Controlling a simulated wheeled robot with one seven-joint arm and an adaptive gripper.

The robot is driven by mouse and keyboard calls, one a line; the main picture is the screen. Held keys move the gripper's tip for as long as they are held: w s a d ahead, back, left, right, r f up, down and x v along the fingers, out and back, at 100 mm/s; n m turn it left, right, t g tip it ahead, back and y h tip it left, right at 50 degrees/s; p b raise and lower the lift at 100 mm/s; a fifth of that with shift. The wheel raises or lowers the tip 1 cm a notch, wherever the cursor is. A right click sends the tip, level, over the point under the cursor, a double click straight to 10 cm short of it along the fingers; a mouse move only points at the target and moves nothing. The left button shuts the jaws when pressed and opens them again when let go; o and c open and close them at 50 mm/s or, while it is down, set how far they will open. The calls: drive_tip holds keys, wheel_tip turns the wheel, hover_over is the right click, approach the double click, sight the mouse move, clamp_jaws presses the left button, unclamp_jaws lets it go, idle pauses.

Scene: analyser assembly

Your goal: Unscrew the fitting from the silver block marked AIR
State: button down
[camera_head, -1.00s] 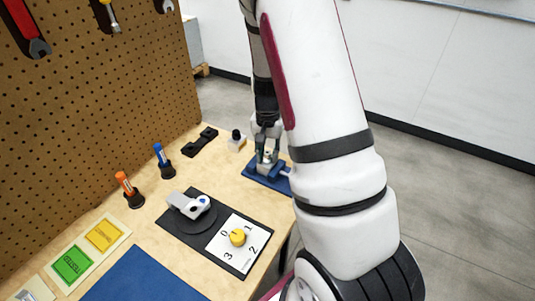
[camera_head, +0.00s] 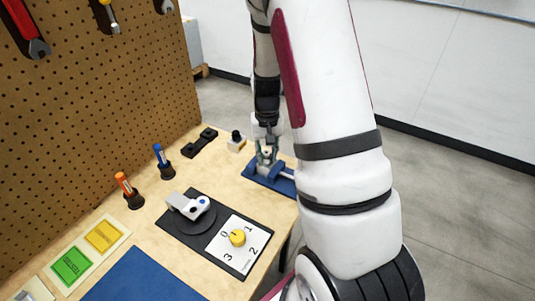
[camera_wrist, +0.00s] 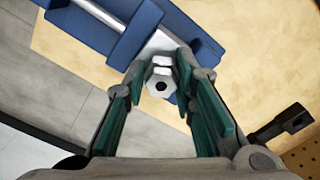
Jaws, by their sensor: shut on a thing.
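My gripper (camera_head: 266,158) points down over a blue holder (camera_head: 255,178) at the table's far right edge. In the wrist view its green-padded fingertips (camera_wrist: 160,74) are shut on a small silver hex fitting (camera_wrist: 160,86) with a dark hole in its end. Behind the fitting, a silver block (camera_wrist: 160,45) sits in the blue holder (camera_wrist: 138,30). No AIR marking is readable on the block. In the head view the fitting is too small and covered to make out clearly.
Orange (camera_head: 124,184) and blue (camera_head: 160,154) tools stand in black stands. A black bracket (camera_head: 200,142) and a small white block (camera_head: 236,143) lie behind.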

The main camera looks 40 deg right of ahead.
sight(267, 153)
drive_tip(key=shift+r, duration=0.2)
drive_tip(key=shift+r+p, duration=1.45)
drive_tip(key=shift+r, duration=0.85)
